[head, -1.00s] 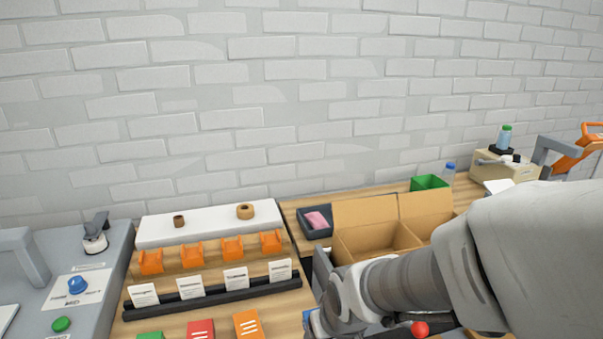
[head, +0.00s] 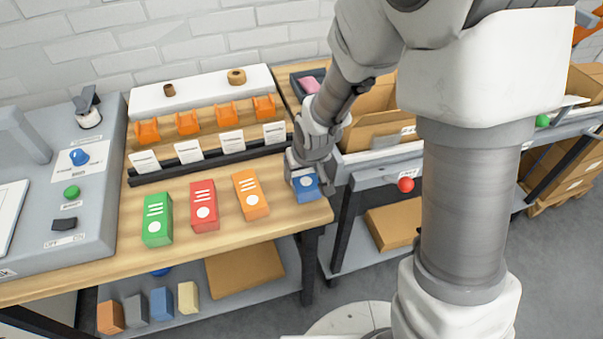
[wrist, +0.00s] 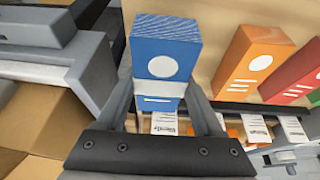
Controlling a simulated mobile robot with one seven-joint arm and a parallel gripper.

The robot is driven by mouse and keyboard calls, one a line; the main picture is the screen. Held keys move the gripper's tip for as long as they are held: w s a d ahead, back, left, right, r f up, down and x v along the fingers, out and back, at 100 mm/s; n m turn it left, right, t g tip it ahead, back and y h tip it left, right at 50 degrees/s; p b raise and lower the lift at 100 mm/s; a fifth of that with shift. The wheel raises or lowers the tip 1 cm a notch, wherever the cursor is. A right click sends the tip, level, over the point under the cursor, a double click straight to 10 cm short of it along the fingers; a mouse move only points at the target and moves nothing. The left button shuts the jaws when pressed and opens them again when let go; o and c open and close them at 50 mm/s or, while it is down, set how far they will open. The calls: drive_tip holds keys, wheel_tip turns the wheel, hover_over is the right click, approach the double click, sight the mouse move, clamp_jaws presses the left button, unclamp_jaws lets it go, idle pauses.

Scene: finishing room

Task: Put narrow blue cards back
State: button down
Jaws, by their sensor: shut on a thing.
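My gripper (head: 318,182) is shut on a blue card pack (head: 306,188) at the right end of the row on the wooden bench. The wrist view shows the blue pack (wrist: 165,55) between the two fingers, with a white dot and a pale band on its face. In the head view the fingers partly hide it, and I cannot tell whether it touches the bench top. To its left stand an orange pack (head: 250,195), a red pack (head: 204,206) and a green pack (head: 157,218), each with a white dot and lines.
A dark rail (head: 210,156) with white label cards and several orange holders (head: 187,123) stand behind the packs. Open cardboard boxes (head: 372,128) are to the right. A lower shelf holds small blocks, including a blue one (head: 162,304). Bare bench shows in front of the packs.

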sight(302, 181)
drive_tip(key=shift+f, duration=1.65)
drive_tip(key=shift+b, duration=0.3)
drive_tip(key=shift+f, duration=0.2)
drive_tip(key=shift+c, duration=0.2)
unclamp_jaws()
drive_tip(key=shift+r, duration=0.1)
